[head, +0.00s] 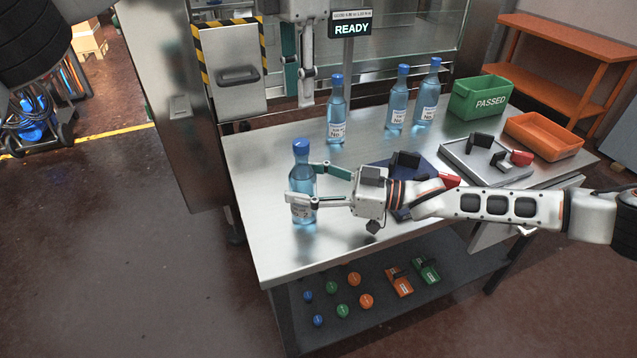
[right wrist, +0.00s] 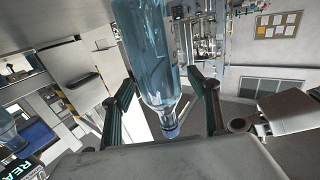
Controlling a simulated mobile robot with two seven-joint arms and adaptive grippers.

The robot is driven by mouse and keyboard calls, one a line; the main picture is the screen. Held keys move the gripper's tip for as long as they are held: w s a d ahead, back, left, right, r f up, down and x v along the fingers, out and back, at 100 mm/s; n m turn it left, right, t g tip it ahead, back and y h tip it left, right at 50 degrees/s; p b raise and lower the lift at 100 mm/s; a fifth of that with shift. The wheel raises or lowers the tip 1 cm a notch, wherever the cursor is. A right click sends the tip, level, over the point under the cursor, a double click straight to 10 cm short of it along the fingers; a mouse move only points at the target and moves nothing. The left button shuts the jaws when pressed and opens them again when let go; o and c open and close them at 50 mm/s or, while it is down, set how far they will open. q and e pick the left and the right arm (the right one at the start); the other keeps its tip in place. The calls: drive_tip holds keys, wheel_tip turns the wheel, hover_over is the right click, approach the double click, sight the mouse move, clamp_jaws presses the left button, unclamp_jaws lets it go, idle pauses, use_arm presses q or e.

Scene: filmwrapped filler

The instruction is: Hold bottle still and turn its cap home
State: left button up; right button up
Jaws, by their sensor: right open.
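The nearest blue bottle (head: 301,178) stands upright near the left edge of the steel table, with its blue cap (head: 301,147) on its neck. How tightly the cap sits cannot be told. My right gripper (head: 303,187) is open, with its fingers on either side of the bottle's body.
Several other capped bottles (head: 397,105) stand at the back. A green PASSED bin (head: 480,98), an orange tray (head: 543,137) and a metal tray (head: 462,160) are at the right. A sign (head: 351,27) reads READY. Loose caps (head: 342,310) lie on the lower shelf.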

drive_tip(key=shift+a, duration=0.15)
drive_tip(key=shift+c, duration=0.2)
drive_tip(key=c, duration=1.3)
